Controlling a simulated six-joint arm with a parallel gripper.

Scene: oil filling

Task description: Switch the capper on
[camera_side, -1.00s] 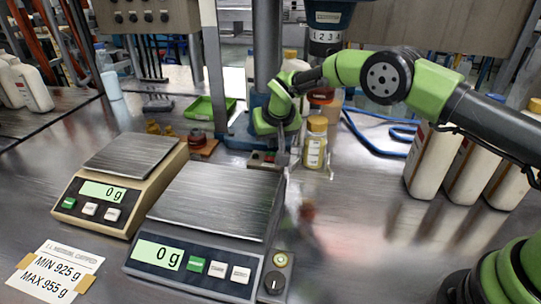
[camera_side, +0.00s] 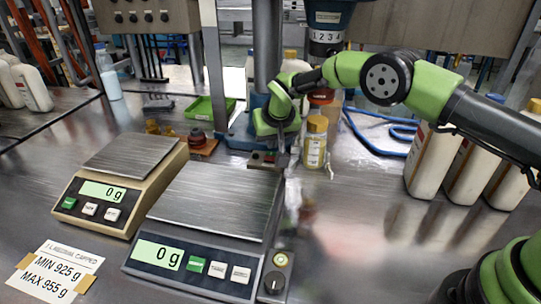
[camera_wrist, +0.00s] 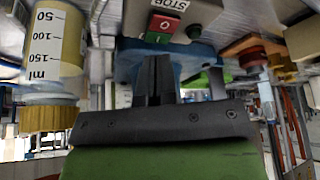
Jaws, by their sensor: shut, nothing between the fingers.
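The capper (camera_side: 254,108) is a blue machine with a grey column at the back middle. A small switch box (camera_side: 261,160) sits on the table at its foot. In the wrist view the box carries a red O button (camera_wrist: 164,23), a green I button (camera_wrist: 157,39) and a STOP label. My gripper (camera_side: 282,158) points down at the right end of the box. In the wrist view its fingers (camera_wrist: 153,58) are shut and empty, with their tips just below the green button in the picture. I cannot tell whether they touch it.
A yellow-capped bottle (camera_side: 315,146) stands close to the right of my gripper. Two scales, a beige one (camera_side: 66,202) and a grey one (camera_side: 150,275), both reading 0 g, stand in front to the left. White bottles (camera_side: 430,160) and a blue hose (camera_side: 365,140) are at right.

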